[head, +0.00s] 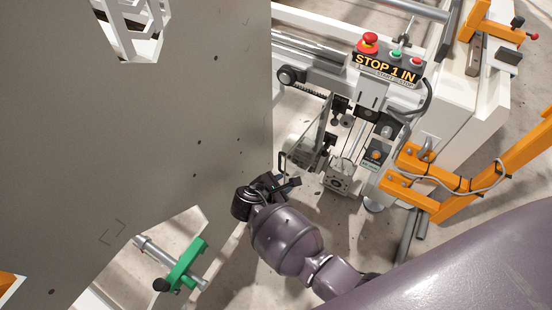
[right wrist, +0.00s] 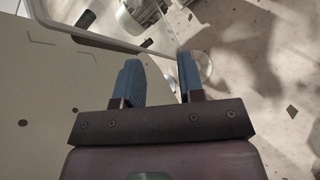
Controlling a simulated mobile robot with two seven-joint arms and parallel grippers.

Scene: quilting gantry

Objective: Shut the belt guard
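What looks like the belt guard is a thin clear panel (head: 319,128) seen nearly edge-on in the head view, standing out from the machine near the belt and pulleys. A dark loop like a handle (head: 283,163) shows by its near side. In the right wrist view a clear panel with a rounded edge (right wrist: 70,22) lies beyond the fingers. My right gripper (head: 292,183) is just below the handle in the head view. Its blue fingers (right wrist: 160,66) are apart with nothing clearly held between them; contact with the guard cannot be told. My left gripper is out of view.
A large beige panel (head: 130,130) fills the left and hides what is behind it. A control box (head: 385,68) with a red stop button stands above the mechanism. Orange brackets (head: 425,180) are at right, a green clamp (head: 185,265) at lower left. Bare floor (head: 335,225) lies below.

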